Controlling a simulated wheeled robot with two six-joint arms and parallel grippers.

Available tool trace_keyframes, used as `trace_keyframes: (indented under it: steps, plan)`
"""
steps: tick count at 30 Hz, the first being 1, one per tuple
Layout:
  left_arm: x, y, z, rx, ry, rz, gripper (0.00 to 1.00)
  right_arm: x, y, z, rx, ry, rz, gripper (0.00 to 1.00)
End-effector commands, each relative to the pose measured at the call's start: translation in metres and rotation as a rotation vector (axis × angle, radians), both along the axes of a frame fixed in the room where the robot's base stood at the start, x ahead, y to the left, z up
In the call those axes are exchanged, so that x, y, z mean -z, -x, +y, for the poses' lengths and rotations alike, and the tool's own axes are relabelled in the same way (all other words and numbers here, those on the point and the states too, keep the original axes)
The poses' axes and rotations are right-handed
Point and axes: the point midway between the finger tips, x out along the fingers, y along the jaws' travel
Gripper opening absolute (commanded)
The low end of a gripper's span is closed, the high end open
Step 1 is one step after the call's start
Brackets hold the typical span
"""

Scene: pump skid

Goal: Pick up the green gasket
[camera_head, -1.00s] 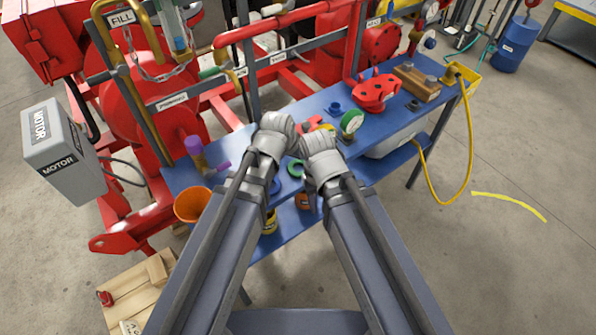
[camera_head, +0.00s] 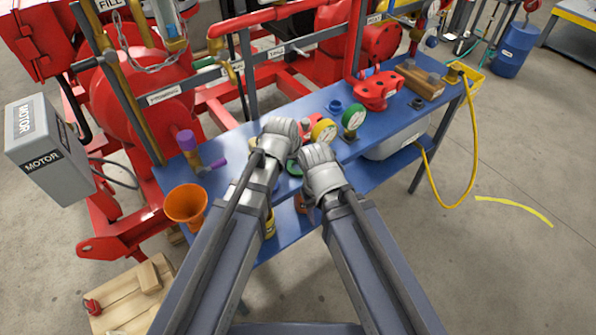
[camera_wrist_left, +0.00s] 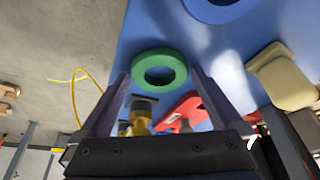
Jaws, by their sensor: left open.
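The green gasket (camera_wrist_left: 160,56) is a flat ring on the blue bench, in the upper middle of the left wrist view. In the head view only a sliver of it (camera_head: 294,169) shows between my two wrists. My left gripper (camera_wrist_left: 160,80) is open, its fingers on either side of the gasket in that view, with nothing held. I cannot tell whether they touch it. In the head view my left gripper (camera_head: 279,132) is over the bench and its fingers are hidden. My right gripper (camera_head: 320,162) is close to its right, jaws hidden by its own wrist.
A blue ring (camera_wrist_left: 215,10) lies near the gasket. The blue bench (camera_head: 225,137) also carries a yellow gauge (camera_head: 323,130), a green gauge (camera_head: 353,117), a red flanged part (camera_head: 377,91) and a purple-handled valve (camera_head: 187,141). An orange funnel (camera_head: 186,203) is at the left edge.

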Motion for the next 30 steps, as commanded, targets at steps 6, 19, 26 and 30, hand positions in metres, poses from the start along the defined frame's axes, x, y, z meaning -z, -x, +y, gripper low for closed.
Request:
trace_keyframes:
  steps: [6, 19, 26, 30]
  plan:
    - [-0.0015, 0.0004, 0.0001, 0.0, 0.0, 0.0, 0.92, -0.0015, 0.0, 0.0, 0.0, 0.0, 0.0, 0.5]
    - [-0.0014, 0.0004, 0.0001, 0.0, 0.0, 0.0, 0.44, -0.0014, 0.0, 0.0, 0.0, 0.0, 0.0, 0.5]
    - [-0.0014, 0.0004, 0.0001, 0.0, 0.0, 0.0, 0.33, -0.0014, 0.0, 0.0, 0.0, 0.0, 0.0, 0.5]
    - [-0.0026, 0.0003, 0.0, 0.0, 0.0, 0.0, 0.33, -0.0026, 0.0001, 0.0, 0.0, 0.0, 0.0, 0.5]
